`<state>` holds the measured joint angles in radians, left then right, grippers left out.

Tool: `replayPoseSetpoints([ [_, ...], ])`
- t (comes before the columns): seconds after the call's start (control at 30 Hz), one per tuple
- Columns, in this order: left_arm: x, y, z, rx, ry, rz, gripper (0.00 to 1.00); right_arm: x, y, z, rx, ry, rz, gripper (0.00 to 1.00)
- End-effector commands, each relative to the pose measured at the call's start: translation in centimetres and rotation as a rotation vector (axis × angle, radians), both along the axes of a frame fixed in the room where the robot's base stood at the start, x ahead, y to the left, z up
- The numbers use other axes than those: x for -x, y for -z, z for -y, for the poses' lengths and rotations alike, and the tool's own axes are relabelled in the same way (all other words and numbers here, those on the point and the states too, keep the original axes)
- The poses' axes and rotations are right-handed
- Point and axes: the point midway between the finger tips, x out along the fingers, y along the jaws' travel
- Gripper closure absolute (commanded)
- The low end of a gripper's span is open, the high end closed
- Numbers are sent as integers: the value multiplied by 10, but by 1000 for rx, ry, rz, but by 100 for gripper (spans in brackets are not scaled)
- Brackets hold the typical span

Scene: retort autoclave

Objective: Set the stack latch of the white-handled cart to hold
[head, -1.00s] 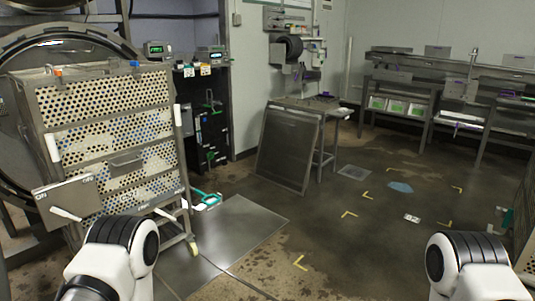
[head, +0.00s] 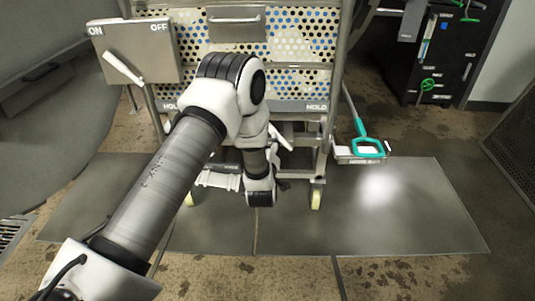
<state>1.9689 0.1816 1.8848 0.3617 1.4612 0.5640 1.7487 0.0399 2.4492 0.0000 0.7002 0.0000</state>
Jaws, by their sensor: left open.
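The perforated cart (head: 290,42) stands straight ahead, with a metal handle plate (head: 237,22) on its front. A strip along its lower edge bears a HOLD label (head: 317,106) at the right and a partly covered one at the left. A white lever (head: 281,137) shows below the strip, just right of my left wrist; I cannot tell its setting. My left arm crosses the cart's front from the lower left, then bends down. My left gripper (head: 283,186) is open near the cart's lower front; its fingers are mostly hidden. My right gripper is out of view.
A grey box marked ON and OFF (head: 150,40) with a white lever is at the upper left. A teal-handled tool (head: 368,148) rests in a small tray right of the cart. A black tool board (head: 435,55) stands behind. The metal floor plate (head: 420,205) is clear at the right.

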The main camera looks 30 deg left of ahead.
Motion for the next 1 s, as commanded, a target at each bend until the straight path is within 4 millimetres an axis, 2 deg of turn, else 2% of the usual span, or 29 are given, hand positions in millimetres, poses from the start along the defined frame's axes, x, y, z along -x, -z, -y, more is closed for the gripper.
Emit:
replayPoseSetpoints([
  [0.03, -4, 4, -5, 3, -17, 42, 50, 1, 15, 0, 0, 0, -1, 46],
  [0.2, -18, -6, -16, 6, -32, 85, 50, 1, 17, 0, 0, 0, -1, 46],
  [0.53, -67, -5, -46, 5, -30, 78, 50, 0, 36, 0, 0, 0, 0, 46],
  [0.83, -73, -6, -49, 4, -27, 74, 50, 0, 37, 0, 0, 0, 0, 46],
  [0.87, -73, -6, -49, 4, -27, 74, 57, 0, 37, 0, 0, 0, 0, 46],
  [0.9, -73, -6, -49, 4, -27, 74, 71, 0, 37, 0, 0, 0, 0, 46],
  [0.97, -73, -6, -49, 4, -27, 74, 92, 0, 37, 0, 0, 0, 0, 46],
  [1.0, -73, -6, -49, 4, -27, 74, 100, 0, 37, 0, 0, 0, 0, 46],
])
